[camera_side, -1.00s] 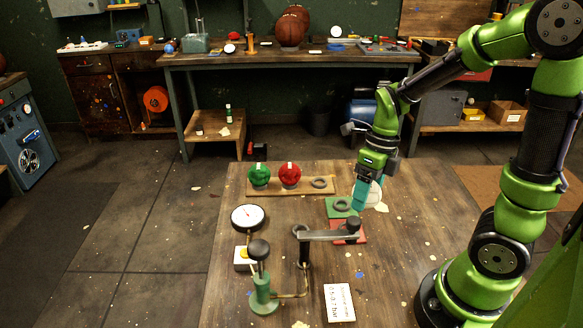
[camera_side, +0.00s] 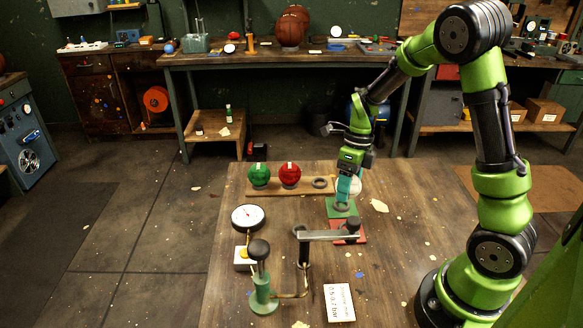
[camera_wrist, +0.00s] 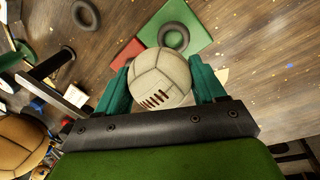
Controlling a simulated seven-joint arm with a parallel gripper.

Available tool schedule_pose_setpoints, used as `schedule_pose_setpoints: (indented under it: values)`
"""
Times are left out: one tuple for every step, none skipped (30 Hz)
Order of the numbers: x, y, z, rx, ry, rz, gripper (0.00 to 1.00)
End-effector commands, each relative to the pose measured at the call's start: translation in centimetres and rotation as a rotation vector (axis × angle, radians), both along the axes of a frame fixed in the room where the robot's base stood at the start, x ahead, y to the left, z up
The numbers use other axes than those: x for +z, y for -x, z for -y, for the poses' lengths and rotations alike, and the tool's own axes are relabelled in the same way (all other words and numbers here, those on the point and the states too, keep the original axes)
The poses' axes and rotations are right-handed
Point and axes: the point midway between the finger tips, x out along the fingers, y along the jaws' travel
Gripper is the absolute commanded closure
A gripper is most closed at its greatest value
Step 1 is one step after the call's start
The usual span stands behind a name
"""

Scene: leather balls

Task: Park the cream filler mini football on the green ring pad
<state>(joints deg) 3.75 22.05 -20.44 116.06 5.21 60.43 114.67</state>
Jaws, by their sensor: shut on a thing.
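The cream mini football (camera_side: 355,187) is held between the teal fingers of my gripper (camera_side: 347,188). In the wrist view the ball (camera_wrist: 160,78), with dark lacing, sits between the two fingertips (camera_wrist: 160,84), one on each side. The green pad (camera_side: 333,213) lies on the table and carries a dark ring (camera_side: 341,207). In the side view the fingers and ball are just over the pad's far part. In the wrist view the green pad (camera_wrist: 150,30) and its ring (camera_wrist: 173,37) lie just beyond the ball, which is not on the ring.
A wooden board (camera_side: 325,190) holds a green ball (camera_side: 259,174), a red ball (camera_side: 290,174) and an empty ring (camera_side: 321,183). A gauge (camera_side: 248,217) and pump (camera_side: 263,290) stand nearer.

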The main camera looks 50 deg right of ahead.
Motion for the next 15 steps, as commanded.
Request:
schedule_pose_setpoints:
  values:
    - [0.0, -0.4, 0.1, 0.0, 0.001, 0.001, 0.65]
    - [0.0, -0.6, 0.2, 0.0, 0.001, 0.001, 0.65]
    - [-0.1, -0.8, 0.2, 0.0, 0.0, 0.0, 0.65]
    - [-0.1, -1.1, 0.3, 0.0, 0.0, 0.0, 0.65]
    - [-0.2, -1.5, 0.4, 0.0, 0.0, 0.0, 0.65]
    - [-0.8, -1.5, 0.4, -0.001, -0.001, -0.004, 0.65]
    - [-1.3, -1.4, 0.4, -0.002, -0.002, -0.005, 0.65]
    - [-1.8, -1.4, 0.4, -0.002, -0.002, -0.005, 0.65]
    - [-2.4, -1.4, 0.4, -0.002, -0.002, -0.005, 0.65]
    - [-2.8, -1.4, 0.4, -0.001, -0.001, -0.004, 0.65]
    - [-3.1, -1.4, 0.4, -0.002, -0.002, -0.003, 0.65]
    - [-3.4, -1.4, 0.4, -0.002, -0.002, -0.002, 0.65]
    - [-3.6, -1.5, 0.4, -0.001, -0.001, -0.001, 0.65]
    - [-3.7, -1.5, 0.4, -0.001, 0.0, 0.0, 0.65]
    - [-3.7, -1.5, 0.4, 0.0, 0.0, 0.0, 0.65]
